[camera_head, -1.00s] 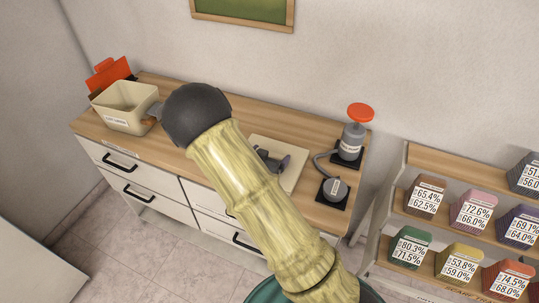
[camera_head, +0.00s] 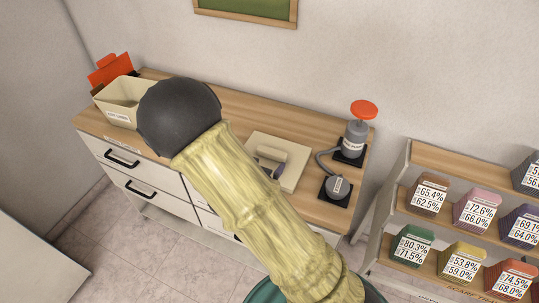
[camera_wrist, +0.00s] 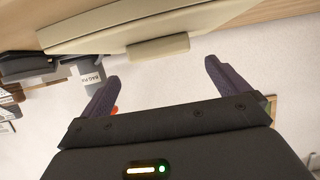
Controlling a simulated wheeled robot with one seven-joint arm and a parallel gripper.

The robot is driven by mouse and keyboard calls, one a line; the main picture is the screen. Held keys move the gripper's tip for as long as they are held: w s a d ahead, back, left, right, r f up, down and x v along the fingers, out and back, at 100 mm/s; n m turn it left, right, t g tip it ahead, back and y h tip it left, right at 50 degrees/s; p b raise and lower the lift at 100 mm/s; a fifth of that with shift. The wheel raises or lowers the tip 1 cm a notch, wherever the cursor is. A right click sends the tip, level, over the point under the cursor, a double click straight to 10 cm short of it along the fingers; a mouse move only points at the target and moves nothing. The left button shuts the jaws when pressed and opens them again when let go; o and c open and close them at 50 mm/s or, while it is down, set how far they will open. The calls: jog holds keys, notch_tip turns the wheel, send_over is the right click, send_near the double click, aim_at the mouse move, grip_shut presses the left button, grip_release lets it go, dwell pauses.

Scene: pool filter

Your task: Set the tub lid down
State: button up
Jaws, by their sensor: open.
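The tub lid is a flat beige panel (camera_head: 292,177) with a raised bar handle (camera_head: 287,151). It lies flat on the wooden counter, right of my arm in the head view. In the wrist view the lid (camera_wrist: 150,22) and its handle (camera_wrist: 158,48) show at the top, just ahead of my gripper (camera_wrist: 161,70). The dark purple fingers are spread apart and empty, with a gap between them and the handle. In the head view the finger part (camera_head: 266,172) shows at the lid's near left edge; my forearm hides the rest. The open beige tub (camera_head: 118,112) stands at the counter's left.
A grey canister with a red knob (camera_head: 363,108) and a hose to a round grey fitting (camera_head: 338,187) stand right of the lid on black pads. A rack of coloured labelled boxes (camera_head: 460,252) is further right. An orange-red item (camera_head: 110,68) is behind the tub.

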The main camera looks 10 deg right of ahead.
jog(key=v, duration=0.4)
jog(key=shift+d, duration=0.1)
dwell(0.4)
jog(key=shift+w+f+g+y, duration=0.15)
jog(key=shift+w+g+y, duration=0.25)
jog(key=shift+y, duration=0.5)
jog(key=shift+w+n+g+y, duration=0.1)
jog(key=shift+n+g+y, duration=0.3)
jog(key=shift+y, duration=0.3)
jog(key=shift+n+g+y, duration=0.4)
jog(key=shift+y, duration=0.5)
jog(key=s+d+r+n+g+y, duration=0.1)
jog(key=s+d+r+n+g, duration=0.1)
jog(key=s, duration=0.5)
jog(key=s+d+r+n+g+y, duration=0.2)
jog(key=s+d+r+n+g, duration=0.1)
jog(key=s+d, duration=0.3)
jog(key=shift+s+r+n+g, duration=0.3)
jog(key=shift+s+r+g, duration=0.1)
jog(key=shift+g, duration=0.1)
